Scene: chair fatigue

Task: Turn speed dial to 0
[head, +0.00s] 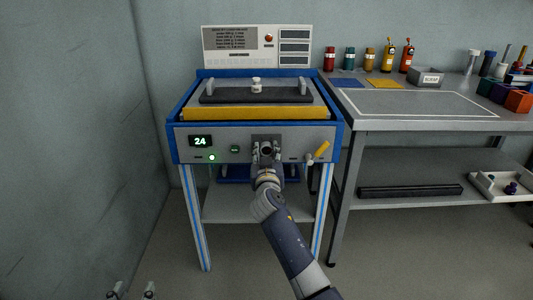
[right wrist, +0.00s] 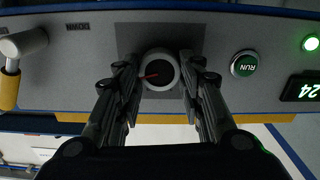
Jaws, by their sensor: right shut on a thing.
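The speed dial (right wrist: 157,70) is a round dark knob with a pale rim and a red pointer, set on a dark square plate. In the right wrist view the pointer aims left. My right gripper (head: 267,150) is at the dial, with its fingers on either side, shut on it. In the head view the gripper largely covers the dial. The green display (head: 200,141) reads 24. My left gripper (head: 132,291) shows only its fingertips at the bottom left edge, apart and empty, far from the panel.
A green RUN button (head: 235,149) and a lit green lamp (head: 212,157) sit left of the dial. A yellow-handled lever (head: 318,153) stands to its right, labelled DOWN in the right wrist view. A grey workbench (head: 430,125) with bottles stands at the right.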

